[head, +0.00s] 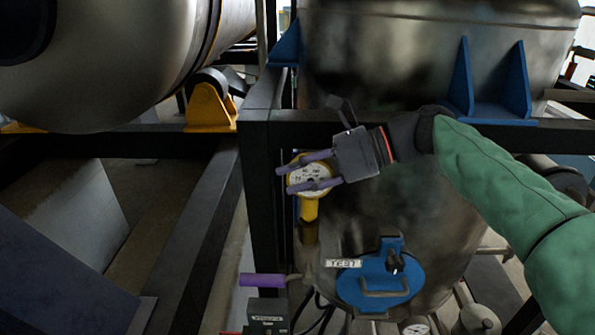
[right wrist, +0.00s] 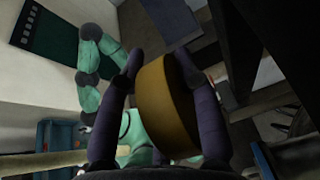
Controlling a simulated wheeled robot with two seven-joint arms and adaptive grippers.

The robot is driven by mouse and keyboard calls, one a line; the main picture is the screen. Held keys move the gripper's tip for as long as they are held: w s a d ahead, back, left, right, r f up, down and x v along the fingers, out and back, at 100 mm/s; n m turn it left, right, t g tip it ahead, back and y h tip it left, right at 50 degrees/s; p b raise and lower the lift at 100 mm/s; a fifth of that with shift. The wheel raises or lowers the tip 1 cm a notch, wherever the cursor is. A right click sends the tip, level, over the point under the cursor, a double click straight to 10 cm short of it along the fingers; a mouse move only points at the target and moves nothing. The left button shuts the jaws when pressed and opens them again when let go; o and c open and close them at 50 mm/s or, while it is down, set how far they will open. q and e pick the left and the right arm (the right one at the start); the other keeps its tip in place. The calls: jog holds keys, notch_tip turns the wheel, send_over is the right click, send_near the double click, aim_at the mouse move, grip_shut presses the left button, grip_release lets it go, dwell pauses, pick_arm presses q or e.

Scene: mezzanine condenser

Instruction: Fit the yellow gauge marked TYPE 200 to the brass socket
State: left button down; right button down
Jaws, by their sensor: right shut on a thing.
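The yellow gauge (head: 311,206) is upright in the head view, its round white dial partly covered by purple fingers. The print on the dial is too small to read for sure. My right gripper (head: 286,179) is shut on the gauge's round body, one finger across the upper part and one across the lower. The right wrist view shows the gauge's yellow-brown rim (right wrist: 168,105) between both fingers. The dark brass socket (head: 309,234) is directly below the gauge's yellow stem. The stem's lower end meets it in the picture; I cannot tell whether it is seated. My left gripper is not in view.
A dark steel frame post (head: 265,190) stands close left of the gauge, with a large metal vessel (head: 440,215) behind and right. A yellow-footed tank fills the upper left.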

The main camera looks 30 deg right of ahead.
jog(key=shift+f+b, duration=0.45)
jog(key=shift+f, duration=0.25)
jog(key=c, duration=0.8)
grip_release()
jog(key=shift+d, duration=0.1)
jog(key=v, duration=1.2)
jog(key=shift+f, duration=0.1)
